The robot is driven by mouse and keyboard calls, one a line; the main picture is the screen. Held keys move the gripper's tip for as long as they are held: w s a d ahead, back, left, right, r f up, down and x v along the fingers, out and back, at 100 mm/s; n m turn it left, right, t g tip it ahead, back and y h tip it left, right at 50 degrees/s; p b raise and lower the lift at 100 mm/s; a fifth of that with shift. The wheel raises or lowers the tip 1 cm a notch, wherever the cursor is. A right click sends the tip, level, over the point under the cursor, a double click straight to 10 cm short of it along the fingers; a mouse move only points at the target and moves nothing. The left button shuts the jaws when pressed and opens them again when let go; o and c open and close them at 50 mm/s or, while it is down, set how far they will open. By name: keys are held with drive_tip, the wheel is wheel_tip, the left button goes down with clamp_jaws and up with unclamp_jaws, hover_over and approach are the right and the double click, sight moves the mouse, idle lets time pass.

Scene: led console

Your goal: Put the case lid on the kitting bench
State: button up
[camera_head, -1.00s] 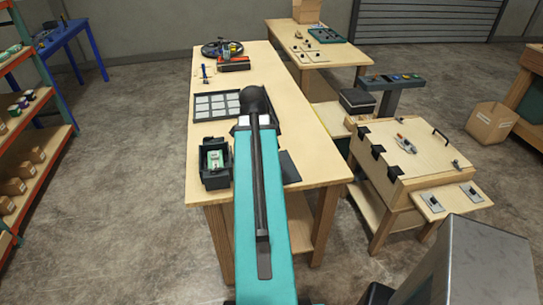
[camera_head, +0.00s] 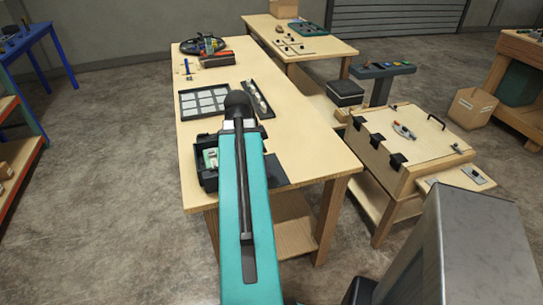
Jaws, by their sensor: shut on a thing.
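A long wooden bench (camera_head: 315,158), which may be the kitting bench, stands ahead of me. A dark flat plate (camera_head: 276,171), likely the case lid, shows at the right side of my teal arm, over the bench's near part. Most of it is hidden by the arm. I cannot tell whether it touches the bench top. An open black case (camera_head: 206,182) with a green-and-white part inside sits at the bench's near left, partly covered by the arm. My gripper is hidden behind my arm, so its jaws do not show.
On the bench are a tray of pale squares (camera_head: 181,105), a narrow dark tray (camera_head: 262,105) and tools (camera_head: 218,61) at the far end. A second table (camera_head: 330,46) stands behind. A wooden box with black clips (camera_head: 375,128) stands close at right. Floor is open at left.

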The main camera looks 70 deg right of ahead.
drive_tip(key=shift+w+f, duration=0.25)
drive_tip(key=shift+w, duration=0.05)
drive_tip(key=shift+s, duration=0.1)
drive_tip(key=shift+d, duration=0.5)
drive_tip(key=p, duration=0.4)
hover_over(278, 155)
drive_tip(key=w+a, duration=0.1)
drive_tip(key=shift+f, duration=0.7)
drive_tip(key=shift+f, duration=0.15)
drive_tip(key=shift+f+p, duration=0.85)
drive_tip(key=shift+f, duration=0.8)
drive_tip(key=shift+f, duration=0.15)
